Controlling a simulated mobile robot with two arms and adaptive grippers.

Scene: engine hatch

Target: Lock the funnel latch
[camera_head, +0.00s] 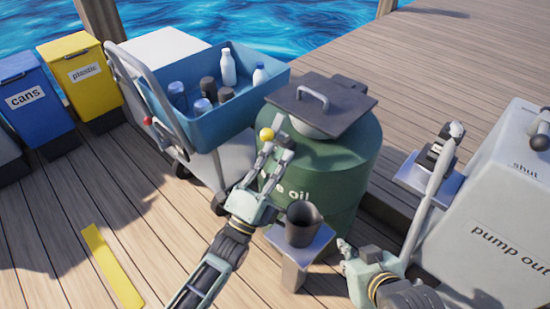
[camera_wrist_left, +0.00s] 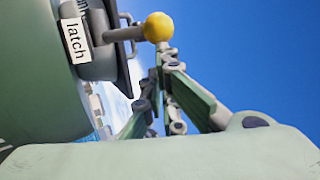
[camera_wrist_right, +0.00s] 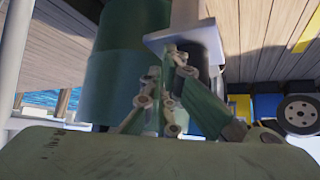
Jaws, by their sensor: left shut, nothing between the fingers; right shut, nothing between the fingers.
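The funnel latch shows in the left wrist view as a grey lever with a yellow ball knob (camera_wrist_left: 158,27), beside a white "latch" label (camera_wrist_left: 74,40). In the head view the yellow knob (camera_head: 267,134) sits at the left side of the green oil drum (camera_head: 335,165), below its dark square lid (camera_head: 322,104). My left gripper (camera_head: 284,142) is shut and empty, with its fingertips close to the knob; whether they touch it I cannot tell. My right gripper (camera_head: 342,243) is shut and empty, low in front of the drum and right of the small pedestal.
A dark cup (camera_head: 302,224) stands on a grey pedestal (camera_head: 294,265) between my grippers. A blue cart tray (camera_head: 215,120) with bottles is at the left of the drum. A grey pump-out box (camera_head: 495,215) with a lever stands at the right. Open deck lies at front left.

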